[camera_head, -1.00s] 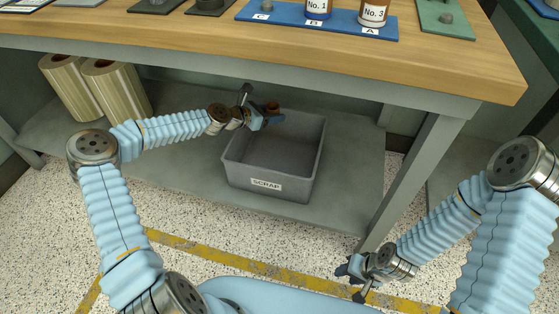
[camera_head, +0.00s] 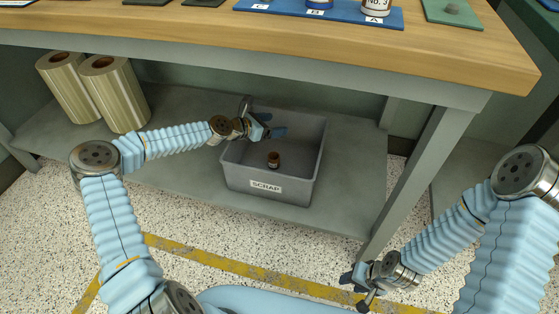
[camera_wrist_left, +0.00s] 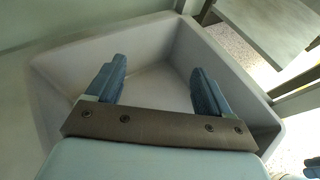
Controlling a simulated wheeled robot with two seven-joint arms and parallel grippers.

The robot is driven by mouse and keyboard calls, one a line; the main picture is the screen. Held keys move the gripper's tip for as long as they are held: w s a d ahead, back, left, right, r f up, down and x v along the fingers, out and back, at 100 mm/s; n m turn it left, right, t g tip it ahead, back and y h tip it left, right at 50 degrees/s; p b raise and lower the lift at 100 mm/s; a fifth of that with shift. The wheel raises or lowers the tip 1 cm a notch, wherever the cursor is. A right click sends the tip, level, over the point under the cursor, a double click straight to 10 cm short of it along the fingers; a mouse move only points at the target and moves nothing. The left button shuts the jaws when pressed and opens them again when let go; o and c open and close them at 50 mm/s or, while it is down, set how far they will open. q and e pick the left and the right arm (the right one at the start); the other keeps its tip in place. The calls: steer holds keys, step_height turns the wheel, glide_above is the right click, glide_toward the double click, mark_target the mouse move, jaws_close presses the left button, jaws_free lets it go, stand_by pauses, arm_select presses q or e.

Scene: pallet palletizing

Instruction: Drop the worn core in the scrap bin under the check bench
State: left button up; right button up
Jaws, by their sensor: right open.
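The scrap bin (camera_head: 235,174) is a grey open box labelled SCRAP on the shelf under the bench. The small brown worn core (camera_head: 274,160) is inside the bin, apart from my gripper. My left gripper (camera_head: 277,128) is over the back left part of the bin. In the left wrist view its two blue fingers (camera_wrist_left: 158,88) are spread apart with nothing between them, and the bin's grey wall (camera_wrist_left: 245,85) surrounds them. The core does not show in that view. My right gripper (camera_head: 355,287) is open and empty, low in front of the bench.
Two tan ribbed cylinders (camera_head: 114,95) stand on the shelf at the left. The wooden bench top (camera_head: 290,45) overhangs the bin and bears a blue board (camera_head: 285,12) with labelled bottles. A grey bench leg (camera_head: 412,180) stands right of the bin.

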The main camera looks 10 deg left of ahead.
arm_select(q)
steer(key=v, duration=1.3)
steer(key=shift+s+a+p, duration=0.2)
steer(key=shift+s+p, duration=0.15)
steer(key=shift+p, duration=0.1)
